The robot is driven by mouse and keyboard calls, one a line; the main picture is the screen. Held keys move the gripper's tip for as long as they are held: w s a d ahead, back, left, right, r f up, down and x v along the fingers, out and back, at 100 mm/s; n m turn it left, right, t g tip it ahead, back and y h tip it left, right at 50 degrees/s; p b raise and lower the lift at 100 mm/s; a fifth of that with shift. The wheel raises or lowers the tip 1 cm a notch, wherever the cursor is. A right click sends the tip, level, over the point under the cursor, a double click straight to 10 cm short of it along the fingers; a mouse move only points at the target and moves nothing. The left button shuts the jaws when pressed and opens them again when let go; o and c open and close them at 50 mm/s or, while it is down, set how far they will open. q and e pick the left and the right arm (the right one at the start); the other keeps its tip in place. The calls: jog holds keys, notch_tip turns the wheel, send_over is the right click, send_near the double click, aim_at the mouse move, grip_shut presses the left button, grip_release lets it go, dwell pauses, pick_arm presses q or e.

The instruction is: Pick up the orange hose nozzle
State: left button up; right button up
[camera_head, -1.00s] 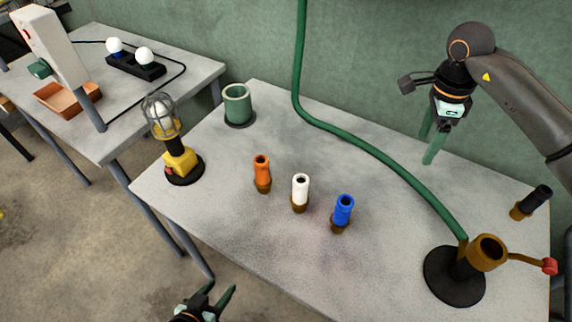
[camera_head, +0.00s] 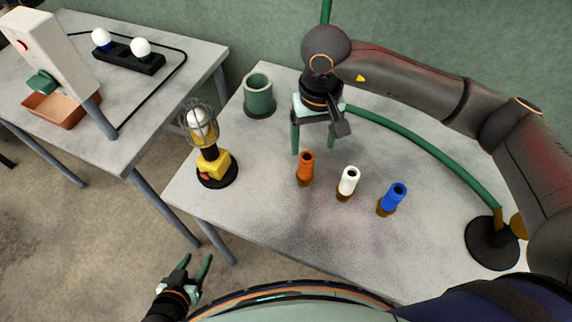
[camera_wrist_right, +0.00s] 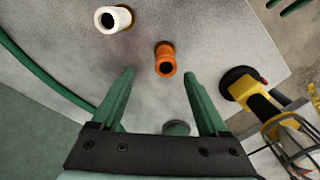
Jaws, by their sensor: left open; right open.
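The orange hose nozzle (camera_head: 305,165) stands upright on the grey table, left of the white nozzle (camera_head: 348,182) and the blue nozzle (camera_head: 395,198). My right gripper (camera_head: 314,150) is open and empty, fingers pointing down, above the table just behind the orange nozzle. In the right wrist view the orange nozzle (camera_wrist_right: 165,60) shows ahead of and between the open fingers (camera_wrist_right: 160,85), apart from them. The white nozzle (camera_wrist_right: 114,19) is to its left there. My left gripper (camera_head: 194,273) is open and empty, low in front of the table, over the floor.
A caged work lamp (camera_head: 213,160) on a yellow and black base stands left of the nozzles. A green cup (camera_head: 259,95) stands behind it. A green hose (camera_head: 430,146) runs along the table's back to a black round stand (camera_head: 491,245). The table's front middle is clear.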

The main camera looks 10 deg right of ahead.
aim_at(308, 158)
jog(key=shift+s+a+n, duration=0.1)
jog(key=shift+a+n, duration=0.2)
jog(key=shift+a, duration=0.1)
jog(key=shift+a+f, duration=0.1)
jog(key=shift+f, duration=0.2)
notch_tip(308, 158, down, 6)
jog(key=shift+s+r+p, duration=0.1)
jog(key=shift+r+p, duration=0.1)
jog(key=shift+p, duration=0.25)
jog(key=f, duration=0.4)
jog(key=f+p, duration=0.1)
jog(key=f, duration=0.1)
jog(key=shift+w+f, duration=0.2)
jog(key=shift+w, duration=0.1)
grip_shut()
